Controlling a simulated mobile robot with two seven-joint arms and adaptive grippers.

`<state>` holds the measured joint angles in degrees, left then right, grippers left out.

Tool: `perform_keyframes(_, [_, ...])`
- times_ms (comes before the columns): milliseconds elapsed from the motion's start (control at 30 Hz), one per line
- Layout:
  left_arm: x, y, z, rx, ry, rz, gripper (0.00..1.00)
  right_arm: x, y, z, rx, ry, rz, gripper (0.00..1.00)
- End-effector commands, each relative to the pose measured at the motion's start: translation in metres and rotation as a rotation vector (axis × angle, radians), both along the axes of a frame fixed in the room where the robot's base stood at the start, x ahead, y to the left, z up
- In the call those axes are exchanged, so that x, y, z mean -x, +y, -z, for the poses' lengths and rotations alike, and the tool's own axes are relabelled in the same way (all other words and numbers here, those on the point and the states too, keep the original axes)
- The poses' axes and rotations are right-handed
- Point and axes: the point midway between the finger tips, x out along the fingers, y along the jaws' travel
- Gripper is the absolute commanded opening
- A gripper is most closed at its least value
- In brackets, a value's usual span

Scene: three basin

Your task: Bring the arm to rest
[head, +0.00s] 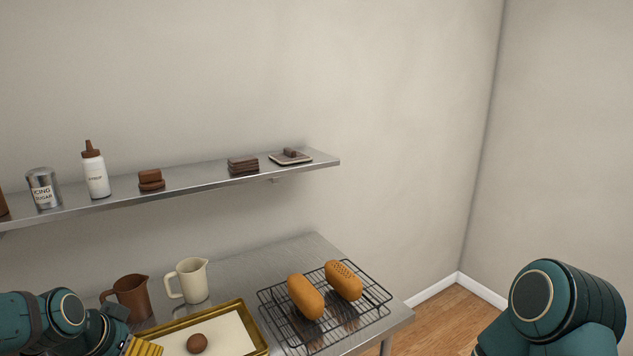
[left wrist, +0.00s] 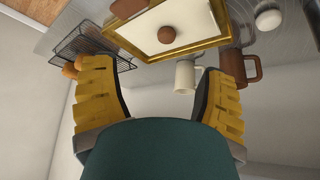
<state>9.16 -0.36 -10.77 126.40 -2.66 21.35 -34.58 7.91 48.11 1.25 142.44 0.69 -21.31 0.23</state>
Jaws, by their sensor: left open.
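My left gripper (head: 143,347) shows at the lower left of the head view, by the near left corner of the gold-rimmed tray, mostly cut off by the frame edge. In the left wrist view its two yellow fingers stand wide apart (left wrist: 155,70), open, with nothing held between them. A cream jug (left wrist: 185,77) and the tray (left wrist: 192,45) show beyond the fingers. My right gripper is out of view; only a teal part of my right arm shows at the lower right.
On the metal table (head: 300,254) stand a brown jug (head: 133,296), a cream jug (head: 191,280), the tray (head: 252,322) with a brown ball (head: 197,343), and a wire rack (head: 374,312) with two loaves. A shelf (head: 212,181) above holds a syrup bottle (head: 96,174), icing sugar (head: 43,189) and chocolate pieces.

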Motion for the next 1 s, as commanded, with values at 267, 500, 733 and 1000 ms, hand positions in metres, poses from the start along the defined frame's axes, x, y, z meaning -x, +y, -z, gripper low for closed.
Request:
perform_keyframes(267, [-0.003,-0.028,0.067,0.056,0.094,-0.039,0.73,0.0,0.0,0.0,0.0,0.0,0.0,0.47])
perform_keyframes(500, [0.015,-0.071,0.158,0.136,0.226,-0.109,0.73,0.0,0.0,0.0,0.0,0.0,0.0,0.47])
perform_keyframes(733, [0.062,-0.125,0.248,0.228,0.38,-0.207,0.73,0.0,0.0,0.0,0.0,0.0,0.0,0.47])
perform_keyframes(1000, [0.12,-0.171,0.307,0.305,0.514,-0.303,0.73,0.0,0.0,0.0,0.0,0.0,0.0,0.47])
